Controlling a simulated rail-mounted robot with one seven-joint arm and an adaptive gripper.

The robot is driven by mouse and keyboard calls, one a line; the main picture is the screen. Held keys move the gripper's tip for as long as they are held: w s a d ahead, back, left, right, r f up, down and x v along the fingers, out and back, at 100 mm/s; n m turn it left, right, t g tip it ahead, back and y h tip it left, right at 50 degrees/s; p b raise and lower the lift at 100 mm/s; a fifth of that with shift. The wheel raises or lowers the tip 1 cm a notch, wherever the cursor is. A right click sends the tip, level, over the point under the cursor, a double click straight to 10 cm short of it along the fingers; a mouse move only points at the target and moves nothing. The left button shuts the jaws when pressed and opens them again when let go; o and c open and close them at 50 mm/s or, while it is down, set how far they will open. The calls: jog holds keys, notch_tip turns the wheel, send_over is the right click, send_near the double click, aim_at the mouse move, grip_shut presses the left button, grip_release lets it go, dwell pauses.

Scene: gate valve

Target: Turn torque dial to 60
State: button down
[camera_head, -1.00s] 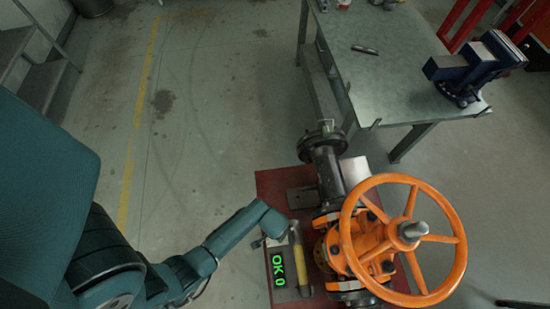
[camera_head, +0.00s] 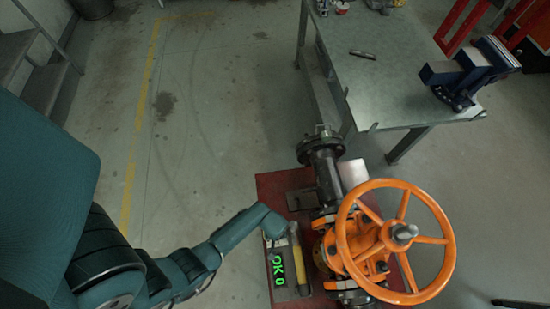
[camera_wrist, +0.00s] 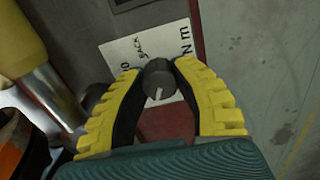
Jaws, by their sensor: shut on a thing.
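The torque dial (camera_wrist: 159,80) is a small dark round knob with a pale pointer line, seen in the wrist view between my fingertips. My gripper (camera_wrist: 160,85) has yellow ribbed fingers with dark inner pads, and it is shut on the dial from both sides. A white label (camera_wrist: 150,50) lies behind the dial, with "Nm" and other partly hidden lettering. A green display (camera_head: 277,268) reads "OK 0".
A workbench (camera_head: 385,85) with a blue vise (camera_head: 468,72) stands behind. The floor at left is clear.

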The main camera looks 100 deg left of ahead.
jog(key=shift+f+n, duration=0.1)
jog(key=shift+n, duration=0.2)
jog(key=c, duration=0.7)
grip_release()
jog(key=shift+c, duration=0.2)
jog(key=shift+r, duration=0.2)
notch_tip(320, 180, up, 12)
jog(key=shift+f, duration=0.15)
